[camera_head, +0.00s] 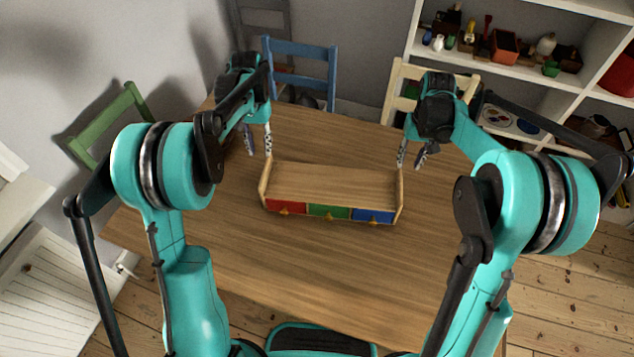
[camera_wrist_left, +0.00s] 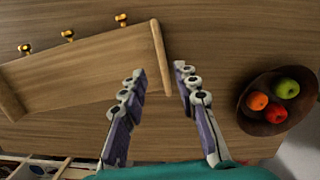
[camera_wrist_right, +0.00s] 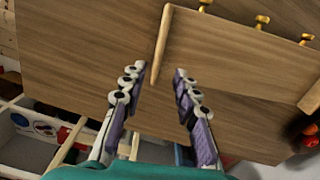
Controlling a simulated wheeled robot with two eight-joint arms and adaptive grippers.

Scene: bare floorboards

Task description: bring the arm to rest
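My left gripper (camera_head: 258,143) is above the far left part of the table, just beyond the left end of a small wooden drawer unit (camera_head: 330,184). It is open and empty in the left wrist view (camera_wrist_left: 160,85). My right gripper (camera_head: 411,158) is beyond the unit's right end, above the table. It is open and empty in the right wrist view (camera_wrist_right: 161,85). The unit has a red drawer (camera_head: 286,207), a green drawer (camera_head: 329,211) and a blue drawer (camera_head: 373,215) along its front, each with a small knob. All three look shut.
The wooden table (camera_head: 270,262) is clear in front of the unit. A dark bowl (camera_wrist_left: 245,112) of fruit stands near my left gripper. A blue chair (camera_head: 300,62), green chair (camera_head: 108,125) and cream chair (camera_head: 393,90) surround the table. A white shelf (camera_head: 490,75) stands behind.

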